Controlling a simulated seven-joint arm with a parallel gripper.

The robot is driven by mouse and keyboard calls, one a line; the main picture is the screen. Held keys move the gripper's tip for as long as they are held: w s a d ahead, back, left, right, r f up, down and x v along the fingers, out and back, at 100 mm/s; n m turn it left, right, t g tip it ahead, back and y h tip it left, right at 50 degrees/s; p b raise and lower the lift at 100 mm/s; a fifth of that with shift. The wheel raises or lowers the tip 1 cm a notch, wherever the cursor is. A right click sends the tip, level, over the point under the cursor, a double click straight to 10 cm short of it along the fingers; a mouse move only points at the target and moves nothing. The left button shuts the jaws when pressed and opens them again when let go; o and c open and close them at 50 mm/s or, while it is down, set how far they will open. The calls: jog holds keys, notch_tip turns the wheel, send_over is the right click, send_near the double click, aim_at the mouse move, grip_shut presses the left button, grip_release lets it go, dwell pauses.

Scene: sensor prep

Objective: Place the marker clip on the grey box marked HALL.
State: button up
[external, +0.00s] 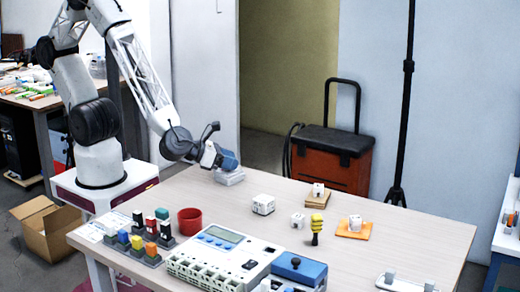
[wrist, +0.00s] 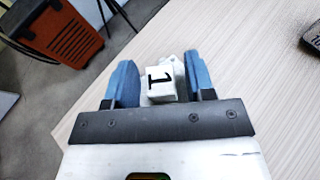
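My gripper (external: 226,160) is over the far left part of the table, close above a pale block (external: 231,177). In the wrist view my gripper (wrist: 160,85) has its two blue fingers apart. A white block (wrist: 160,84) with a black mark shows between them, with small gaps at its sides; I see no clear grip on it. Other pale boxes stand on the table: one at the middle (external: 263,204), a smaller one (external: 297,221), one on a wooden pad (external: 318,189), one on an orange pad (external: 355,223). I cannot read HALL on any, nor tell which thing is the marker clip.
A black and yellow upright piece (external: 316,228) stands near the middle. A red cup (external: 190,221), coloured blocks in dark holders (external: 137,243), a device with a screen (external: 222,252) and a blue box (external: 299,268) fill the front left. A white tray (external: 405,283) lies front right.

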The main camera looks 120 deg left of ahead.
jog(key=shift+r, duration=0.2)
jog(key=v, duration=1.2)
dwell(0.5)
jog(key=shift+w, duration=0.1)
dwell(0.6)
jog(key=d+r+m+t+h, duration=0.1)
jog(key=d+r+m+h, duration=0.35)
jog(key=r+m, duration=0.55)
jog(key=d+r+m+h, duration=0.3)
jog(key=r+m+h, duration=0.25)
jog(key=m, duration=0.75)
jog(key=s+a+r+m+g, duration=0.3)
jog(key=s+m+g, duration=0.1)
jog(key=s+m, duration=0.5)
jog(key=s+a+r+m+g, duration=0.3)
jog(key=s+m, duration=0.6)
jog(key=m, duration=0.4)
jog(key=shift+r+g, duration=0.25)
jog(key=shift+g, duration=0.25)
